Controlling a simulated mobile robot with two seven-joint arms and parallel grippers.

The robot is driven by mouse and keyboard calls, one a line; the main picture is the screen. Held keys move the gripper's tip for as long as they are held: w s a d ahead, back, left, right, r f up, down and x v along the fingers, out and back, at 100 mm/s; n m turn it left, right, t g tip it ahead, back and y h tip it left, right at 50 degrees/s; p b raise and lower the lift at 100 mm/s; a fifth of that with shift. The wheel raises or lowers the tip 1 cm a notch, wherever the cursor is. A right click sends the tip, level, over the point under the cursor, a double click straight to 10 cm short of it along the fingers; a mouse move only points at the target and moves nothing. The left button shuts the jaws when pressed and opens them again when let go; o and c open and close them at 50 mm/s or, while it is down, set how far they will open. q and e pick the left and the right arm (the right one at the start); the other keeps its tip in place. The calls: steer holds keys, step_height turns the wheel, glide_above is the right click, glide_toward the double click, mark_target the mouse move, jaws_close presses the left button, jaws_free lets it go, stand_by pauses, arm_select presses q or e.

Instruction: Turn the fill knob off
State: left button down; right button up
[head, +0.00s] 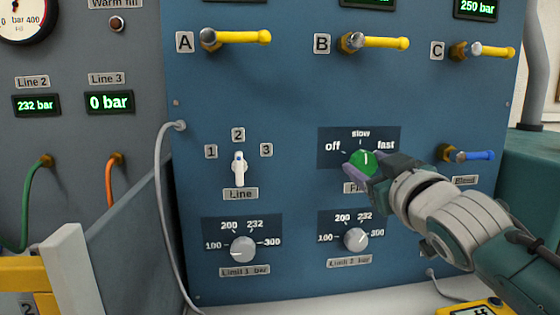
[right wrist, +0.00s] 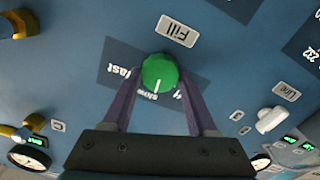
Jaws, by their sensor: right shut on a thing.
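The green fill knob (head: 364,159) sits on the blue panel, on a dark plate (head: 334,137) marked off, slow and fast. Its white pointer line aims at slow. The right wrist view shows the knob (right wrist: 160,73) with its line towards the word slow and the Fill label (right wrist: 178,31) beyond it. My right gripper (head: 362,165) is shut on the knob, one purple finger on each side. In the head view it partly covers the Fill label below the knob. My left gripper is out of view.
Limit 2 knob (head: 356,239) is just below, and a blue-handled valve (head: 470,155) is close on the right, beside my wrist. Yellow valve handles A (head: 240,37) and B (head: 383,42) stick out above. The white line selector (head: 238,167) and a grey hose (head: 166,200) are left.

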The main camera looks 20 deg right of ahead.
steer(key=n, duration=0.6)
steer(key=shift+a+p, duration=0.1)
steer(key=shift+p, duration=0.2)
steer(key=n, duration=0.3)
steer(key=shift+f+n, duration=0.1)
steer(key=shift+n, duration=0.7)
steer(key=o, duration=1.4)
